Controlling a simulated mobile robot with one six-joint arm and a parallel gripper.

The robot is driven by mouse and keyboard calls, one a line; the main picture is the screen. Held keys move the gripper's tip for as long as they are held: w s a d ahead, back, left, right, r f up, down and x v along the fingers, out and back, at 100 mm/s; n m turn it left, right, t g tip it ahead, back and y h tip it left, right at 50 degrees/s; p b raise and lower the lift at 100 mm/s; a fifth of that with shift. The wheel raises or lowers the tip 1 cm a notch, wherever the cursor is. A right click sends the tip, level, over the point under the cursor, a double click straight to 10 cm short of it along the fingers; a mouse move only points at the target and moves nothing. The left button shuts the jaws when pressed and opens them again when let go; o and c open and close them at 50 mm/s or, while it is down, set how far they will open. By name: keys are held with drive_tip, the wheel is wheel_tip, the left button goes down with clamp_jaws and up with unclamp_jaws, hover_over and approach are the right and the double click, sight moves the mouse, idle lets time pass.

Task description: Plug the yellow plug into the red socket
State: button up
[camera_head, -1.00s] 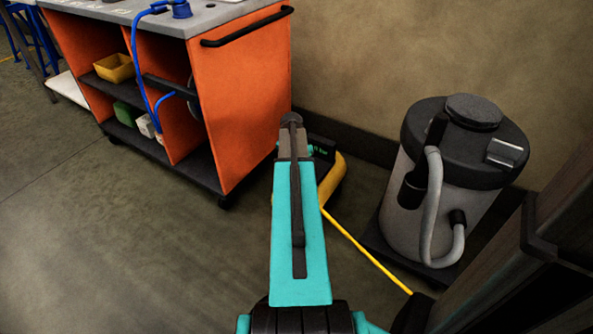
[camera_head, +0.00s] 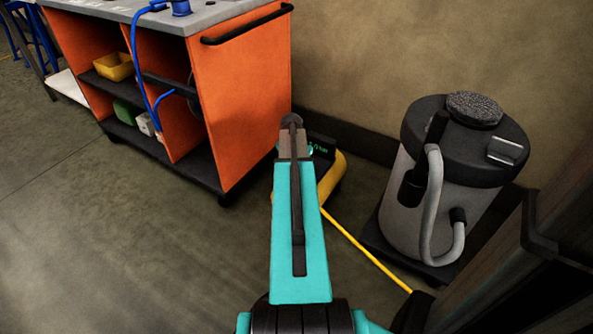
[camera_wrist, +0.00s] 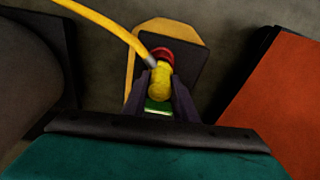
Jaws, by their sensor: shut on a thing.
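In the wrist view my gripper (camera_wrist: 161,82) is shut on the yellow plug (camera_wrist: 159,92), with a dark finger on each side. A yellow cable (camera_wrist: 108,20) runs from the plug's side to the upper left. The red socket (camera_wrist: 165,55) shows as a red rim just past the plug, on a dark unit with a yellow frame. The plug overlaps the socket in this view; I cannot tell whether it is seated in it. In the head view my arm hides the gripper, plug and socket; part of the yellow-and-black unit (camera_head: 332,178) shows beside it.
An orange workbench (camera_head: 240,105) with open shelves stands left of the arm. A grey vacuum (camera_head: 440,190) with a hose stands at the right by the wall. The yellow cable (camera_head: 365,252) crosses the floor between. The floor at lower left is clear.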

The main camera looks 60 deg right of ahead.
drive_tip(key=shift+f, duration=0.35)
idle(0.3)
drive_tip(key=o, duration=1.1)
wheel_tip(320, 180, up, 14)
drive_tip(key=a+p, duration=0.2)
drive_tip(key=p, duration=0.1)
drive_tip(key=shift+f+p, duration=0.15)
drive_tip(key=shift+p, duration=0.25)
